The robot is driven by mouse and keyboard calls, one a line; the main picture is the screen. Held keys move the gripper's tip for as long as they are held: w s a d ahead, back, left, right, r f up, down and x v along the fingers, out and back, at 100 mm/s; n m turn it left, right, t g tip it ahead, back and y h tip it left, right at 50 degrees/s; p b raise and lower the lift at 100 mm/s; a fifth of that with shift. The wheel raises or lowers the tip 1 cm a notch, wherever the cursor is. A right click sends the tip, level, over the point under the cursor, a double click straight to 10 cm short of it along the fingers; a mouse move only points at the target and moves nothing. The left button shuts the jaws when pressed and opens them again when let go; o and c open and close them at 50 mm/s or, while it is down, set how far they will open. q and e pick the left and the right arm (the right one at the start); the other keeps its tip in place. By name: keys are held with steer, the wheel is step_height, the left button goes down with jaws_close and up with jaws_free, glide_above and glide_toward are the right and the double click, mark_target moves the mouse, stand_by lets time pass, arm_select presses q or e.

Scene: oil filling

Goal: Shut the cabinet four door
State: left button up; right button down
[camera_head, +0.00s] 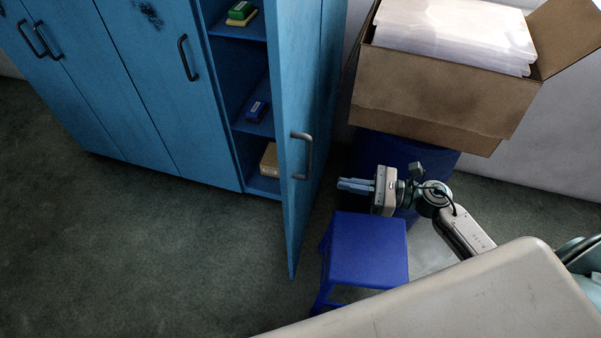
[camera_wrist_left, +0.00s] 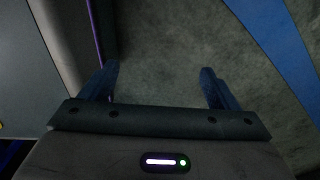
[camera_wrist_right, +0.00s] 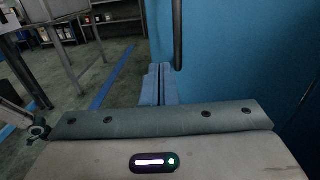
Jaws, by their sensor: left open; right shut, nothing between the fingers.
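The blue cabinet (camera_head: 165,105) stands at the upper left. Its rightmost door (camera_head: 290,90) is swung open toward me, with a grey bar handle (camera_head: 302,155) on it. My right gripper (camera_head: 342,185) is shut and empty. It is to the right of the open door, near the handle's height in the picture. In the right wrist view the shut fingers (camera_wrist_right: 159,84) point along the blue door face (camera_wrist_right: 235,60), close to the handle (camera_wrist_right: 177,35); I cannot tell whether they touch. My left gripper (camera_wrist_left: 158,85) is open and empty above the floor; it is not in the head view.
A blue stool (camera_head: 368,250) stands below my right gripper. A cardboard box (camera_head: 430,95) sits behind it. Floor in front of the cabinet is clear.

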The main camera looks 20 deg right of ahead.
mark_target(289, 173)
steer(key=p+x, duration=0.4)
steer(key=x, duration=0.6)
steer(key=shift+w+r, duration=0.1)
steer(key=shift+r, duration=0.1)
steer(key=shift+w+a+f+p, duration=0.15)
steer(key=shift+w+a+p, duration=0.2)
steer(key=shift+a, duration=0.15)
